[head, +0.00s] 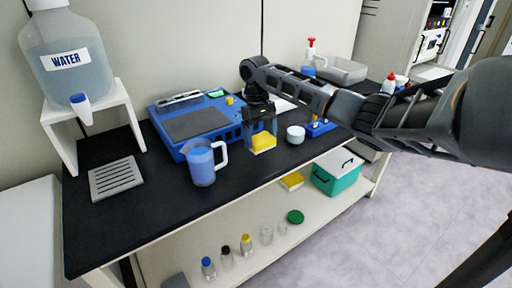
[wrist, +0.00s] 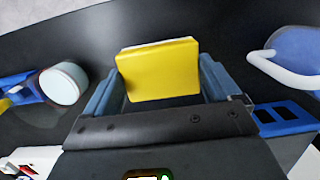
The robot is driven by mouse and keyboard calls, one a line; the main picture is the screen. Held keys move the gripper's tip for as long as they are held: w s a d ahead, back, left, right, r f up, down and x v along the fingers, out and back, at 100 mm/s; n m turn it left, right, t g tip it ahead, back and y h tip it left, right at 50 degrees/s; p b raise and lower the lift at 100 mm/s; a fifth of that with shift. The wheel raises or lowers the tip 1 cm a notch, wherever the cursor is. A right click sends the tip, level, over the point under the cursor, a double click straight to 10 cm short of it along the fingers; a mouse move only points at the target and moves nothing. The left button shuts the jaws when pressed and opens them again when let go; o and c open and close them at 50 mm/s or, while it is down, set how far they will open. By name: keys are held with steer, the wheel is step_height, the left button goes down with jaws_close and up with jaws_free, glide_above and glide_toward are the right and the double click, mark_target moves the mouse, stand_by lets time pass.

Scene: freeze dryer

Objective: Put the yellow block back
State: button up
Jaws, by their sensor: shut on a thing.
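The yellow block (head: 263,143) is held in my gripper (head: 262,132) over the front part of the black bench top, in front of the blue machine. In the wrist view the yellow block (wrist: 160,70) sits between the two blue-grey fingers of my gripper (wrist: 160,85), which are shut on its sides. A pale layer shows along the block's upper edge there. A second yellow piece (head: 291,181) lies on the lower shelf beside the teal box. I cannot tell whether the held block touches the bench.
A blue jug (head: 202,163) stands left of my gripper and a white cup (head: 296,134) right of it. The blue machine (head: 195,125) is behind. A teal box (head: 337,173) and several small bottles stand on the lower shelf (head: 255,258).

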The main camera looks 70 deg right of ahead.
steer(key=shift+w+a+f, duration=0.15)
steer(key=shift+w+f, duration=0.3)
steer(key=shift+w, duration=0.25)
steer(key=shift+f, duration=2)
steer(key=shift+f, duration=0.15)
steer(key=o, duration=0.8)
step_height(320, 180, up, 12)
steer(key=w, duration=0.1)
steer(key=shift+w+d+b, duration=0.3)
steer(key=shift+d+b, duration=0.05)
steer(key=shift+d, duration=0.1)
